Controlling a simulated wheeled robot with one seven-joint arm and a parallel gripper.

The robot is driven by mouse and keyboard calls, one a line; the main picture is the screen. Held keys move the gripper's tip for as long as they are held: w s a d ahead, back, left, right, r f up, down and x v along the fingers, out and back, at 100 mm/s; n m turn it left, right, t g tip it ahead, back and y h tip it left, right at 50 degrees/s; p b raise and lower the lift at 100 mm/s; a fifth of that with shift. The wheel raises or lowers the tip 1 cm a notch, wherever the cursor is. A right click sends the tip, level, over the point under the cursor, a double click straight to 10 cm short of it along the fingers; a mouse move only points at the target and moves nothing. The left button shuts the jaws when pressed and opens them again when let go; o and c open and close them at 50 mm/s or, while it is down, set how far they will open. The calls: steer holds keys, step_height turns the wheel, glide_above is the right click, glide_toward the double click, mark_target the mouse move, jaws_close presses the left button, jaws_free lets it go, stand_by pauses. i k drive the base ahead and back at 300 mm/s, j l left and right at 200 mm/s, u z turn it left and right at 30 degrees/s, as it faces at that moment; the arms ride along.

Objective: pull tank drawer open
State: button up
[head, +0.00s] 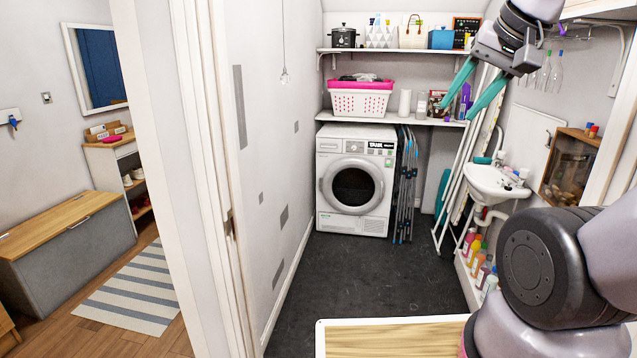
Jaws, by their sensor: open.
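The white dryer (356,181) stands at the back of the understairs space, facing me, its round door closed. The word TANK marks the right part of its top front panel, where the tank drawer (381,148) appears flush and closed. The drawer's edges and grip are too small to make out. My gripper (459,110) hangs at the upper right with its two teal fingers apart and pointing down and left. No object shows held between them. In the picture it is up and right of the drawer and apart from it.
Shelves above the dryer hold a pink-and-white laundry basket (361,98) and other items. Folded blue racks (405,187) stand right of the dryer. A sink (497,184) and bottles line the right wall. The dark floor (345,268) before the dryer is clear.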

mark_target(331, 142)
steer(key=i, duration=2.85)
steer(key=i+l+u, duration=0.15)
steer(key=i, duration=1.3)
steer(key=u, duration=0.05)
